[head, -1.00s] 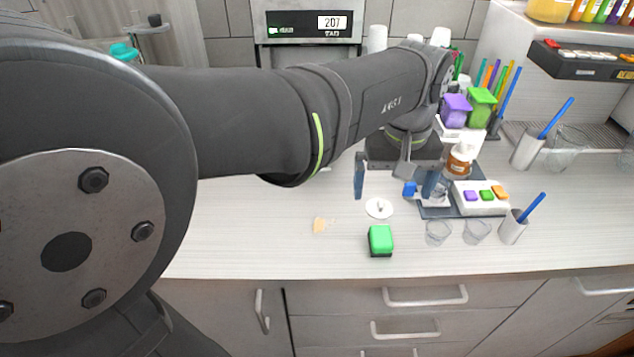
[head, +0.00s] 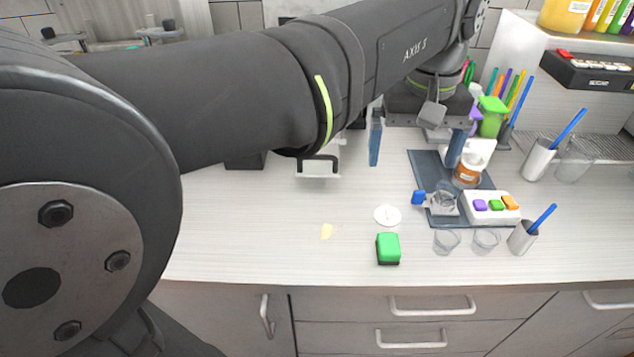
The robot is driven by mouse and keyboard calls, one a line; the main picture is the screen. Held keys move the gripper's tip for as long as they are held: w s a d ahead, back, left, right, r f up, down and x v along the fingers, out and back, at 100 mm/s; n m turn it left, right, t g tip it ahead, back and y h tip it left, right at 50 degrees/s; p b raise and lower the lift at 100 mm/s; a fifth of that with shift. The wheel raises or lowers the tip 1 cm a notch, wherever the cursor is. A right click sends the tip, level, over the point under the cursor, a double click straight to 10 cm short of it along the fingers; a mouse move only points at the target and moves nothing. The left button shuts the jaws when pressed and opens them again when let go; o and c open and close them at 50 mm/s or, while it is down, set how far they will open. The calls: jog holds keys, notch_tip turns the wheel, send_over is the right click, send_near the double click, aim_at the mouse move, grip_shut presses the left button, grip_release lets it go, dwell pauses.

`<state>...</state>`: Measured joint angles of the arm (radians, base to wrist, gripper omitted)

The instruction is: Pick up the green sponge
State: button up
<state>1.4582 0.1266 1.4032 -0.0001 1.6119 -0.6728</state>
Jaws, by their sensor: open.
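The green sponge (head: 388,247) lies on the light counter near its front edge, with a dark layer underneath. My gripper (head: 415,152) hangs above the counter, behind and to the right of the sponge in the picture. Its two blue-grey fingers are spread wide, with nothing seen between them. The gripper and the sponge are clearly apart.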

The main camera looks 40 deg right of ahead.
jog(key=shift+r, duration=0.4)
jog(key=c, duration=0.8)
jog(key=shift+o, duration=0.2)
jog(key=t+h, duration=0.3)
send_over(389, 242)
jog(key=s+a, duration=0.4)
notch_tip(389, 242, down, 8)
jog(key=x, duration=1.2)
jog(key=shift+a+f, duration=0.1)
jog(key=shift+a, duration=0.1)
jog(key=shift+x, duration=2.75)
